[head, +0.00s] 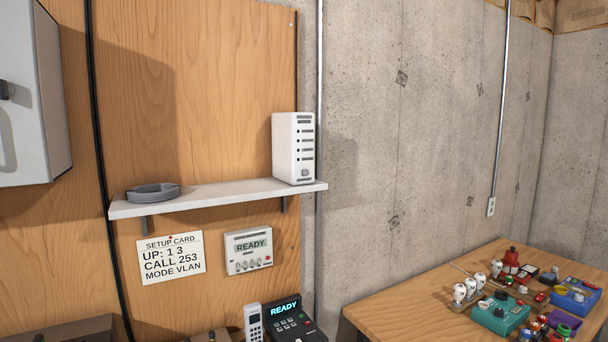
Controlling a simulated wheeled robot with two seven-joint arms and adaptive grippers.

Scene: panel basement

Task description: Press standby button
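No button is readable as "standby" at this size. A white upright box (293,150) stands on the wall shelf, with a column of small dark marks and a small squarish feature low on its front. Below the shelf, a white wall unit (248,253) shows READY on its display and has several small round controls, one reddish, along its lower edge. A dark desk phone (290,322) at the bottom edge also shows READY on a lit screen; its lower part is cut off. Neither of my grippers is in view.
A white shelf (220,195) juts from the wood panel and holds a grey ring-shaped item (153,192). A setup card (171,258) hangs below. A grey cabinet (30,95) juts out at left. A wooden table (400,296) at right is crowded with control boxes.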

